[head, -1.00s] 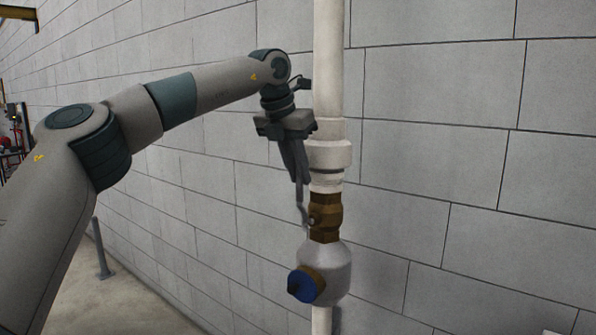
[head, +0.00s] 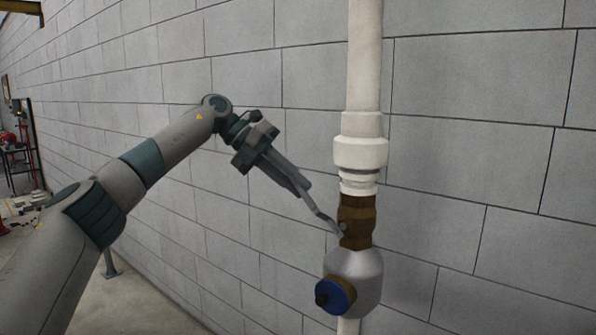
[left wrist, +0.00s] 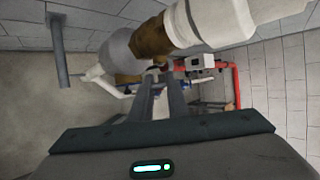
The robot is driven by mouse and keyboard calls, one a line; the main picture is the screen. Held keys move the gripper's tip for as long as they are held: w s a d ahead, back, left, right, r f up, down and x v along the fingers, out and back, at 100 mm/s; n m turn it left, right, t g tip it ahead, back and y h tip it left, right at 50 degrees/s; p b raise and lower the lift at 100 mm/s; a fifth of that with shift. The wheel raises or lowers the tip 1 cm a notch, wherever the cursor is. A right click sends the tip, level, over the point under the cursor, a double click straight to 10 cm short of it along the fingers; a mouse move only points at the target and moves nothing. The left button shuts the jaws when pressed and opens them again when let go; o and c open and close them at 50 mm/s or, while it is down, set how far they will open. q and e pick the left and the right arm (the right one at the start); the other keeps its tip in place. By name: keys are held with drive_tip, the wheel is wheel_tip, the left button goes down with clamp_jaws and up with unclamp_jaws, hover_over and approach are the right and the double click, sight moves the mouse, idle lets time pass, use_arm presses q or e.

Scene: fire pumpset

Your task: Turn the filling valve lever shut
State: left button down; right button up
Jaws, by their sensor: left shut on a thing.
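The filling valve is a brass body (head: 357,221) on a white vertical pipe (head: 364,60), right of centre in the head view. Its thin grey lever (head: 322,217) slants from the brass body up and left into my left gripper (head: 301,188). That gripper is shut on the lever's outer end, left of the pipe. In the left wrist view the two fingers (left wrist: 161,98) reach toward the brass body (left wrist: 150,42), with the lever end between them partly hidden. My right gripper is not in view.
A pale round fitting (head: 362,275) with a blue cap (head: 335,294) sits just below the valve. A white collar (head: 361,150) is above it. A grey block wall (head: 470,130) stands close behind. A grey post (head: 109,264) stands on the floor at left.

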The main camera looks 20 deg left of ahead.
use_arm(q)
drive_tip(key=w+a+f+n+g+h+b, duration=0.1)
drive_tip(key=a+f+n+h+b, duration=0.1)
drive_tip(key=f+h, duration=0.6)
drive_tip(key=shift+w+a+f+n+b, duration=0.15)
drive_tip(key=shift+a+f+n+b, duration=0.15)
drive_tip(key=shift+a+f+b, duration=0.5)
drive_tip(key=shift+d, duration=0.1)
drive_tip(key=c, duration=1.7)
unclamp_jaws()
drive_tip(key=shift+d, duration=0.2)
drive_tip(key=shift+a, duration=0.15)
drive_tip(key=shift+a, duration=0.1)
